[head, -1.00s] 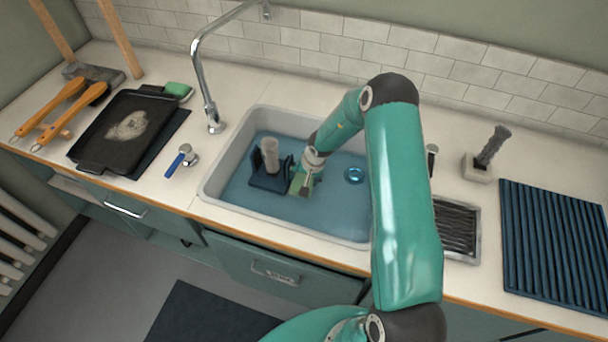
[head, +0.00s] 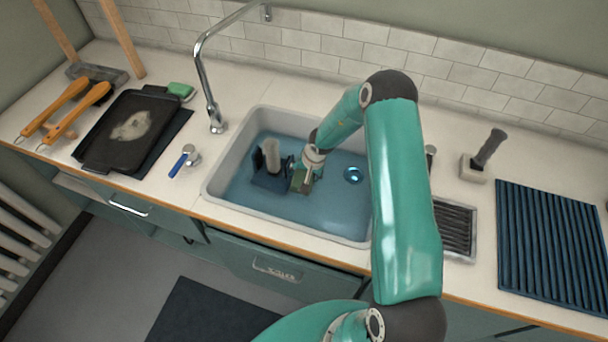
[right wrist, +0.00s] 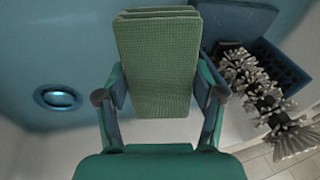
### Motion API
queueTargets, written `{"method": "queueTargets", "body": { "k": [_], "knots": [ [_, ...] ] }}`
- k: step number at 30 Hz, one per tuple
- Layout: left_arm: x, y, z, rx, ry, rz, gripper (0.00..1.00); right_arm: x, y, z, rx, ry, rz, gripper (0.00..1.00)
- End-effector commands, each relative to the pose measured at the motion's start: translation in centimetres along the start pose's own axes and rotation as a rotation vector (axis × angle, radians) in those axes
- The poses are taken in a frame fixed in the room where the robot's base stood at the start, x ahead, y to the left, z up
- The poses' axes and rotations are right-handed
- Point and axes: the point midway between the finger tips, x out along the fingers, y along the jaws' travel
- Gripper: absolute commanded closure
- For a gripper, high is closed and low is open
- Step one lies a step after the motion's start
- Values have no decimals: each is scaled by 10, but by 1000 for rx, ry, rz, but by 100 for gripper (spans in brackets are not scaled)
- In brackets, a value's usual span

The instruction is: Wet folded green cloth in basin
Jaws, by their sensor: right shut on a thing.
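The folded green cloth (right wrist: 157,65) is held between the fingers of my right gripper (right wrist: 160,98) in the right wrist view. In the head view the cloth (head: 299,181) shows as a small green patch below my right gripper (head: 306,180), down in the basin (head: 232,150). The basin is a white sink whose inside looks blue, as with water. I cannot tell how deep the cloth sits in it. My left gripper is not in view.
A dark blue block with a brush (head: 270,180) stands in the basin just left of the cloth; its bristles (right wrist: 262,90) show beside the cloth in the wrist view. The tap (head: 208,90) rises behind left. A black tray (head: 105,150) and blue ribbed mat (head: 550,240) flank the sink.

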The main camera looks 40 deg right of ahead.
Motion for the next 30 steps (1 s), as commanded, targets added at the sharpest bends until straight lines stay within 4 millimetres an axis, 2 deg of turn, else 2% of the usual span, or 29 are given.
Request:
{"method": "queueTargets", "body": {
  "k": [1, 17, 19, 30],
  "knots": [
    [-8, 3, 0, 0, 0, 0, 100, -7, -2, -1, 0, 0, 0, 67],
    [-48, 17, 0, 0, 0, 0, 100, -38, -9, -7, 1, 1, 0, 67],
    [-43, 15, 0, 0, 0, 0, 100, -39, -10, -8, 1, 2, 0, 67],
    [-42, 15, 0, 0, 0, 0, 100, -68, -17, -13, 0, 2, 0, 67]
  ]
}}
